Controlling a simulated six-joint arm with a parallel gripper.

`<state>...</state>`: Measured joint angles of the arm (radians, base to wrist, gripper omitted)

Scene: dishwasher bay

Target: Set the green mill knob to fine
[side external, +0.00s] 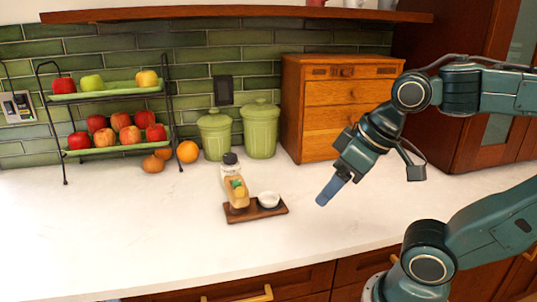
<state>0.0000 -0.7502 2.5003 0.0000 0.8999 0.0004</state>
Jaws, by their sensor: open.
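No green mill with a knob can be made out for certain. A clear bottle (236,189) with a black cap and an orange, yellow and green label or contents stands on a small dark wooden board (278,209) mid-counter. Two green lidded canisters, one at the left (213,137) and one at the right (260,131), stand near the back wall; each has a small knob on its lid. No fine or coarse marks are legible. My gripper (325,198) is open and empty above the counter, right of the board and apart from everything.
A small white bowl (268,200) sits on the board beside the bottle. A wooden drawer box (342,105) stands behind my gripper. A two-tier fruit rack (109,94) is at the left, with an orange (187,152) nearby. The front counter (120,235) is clear.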

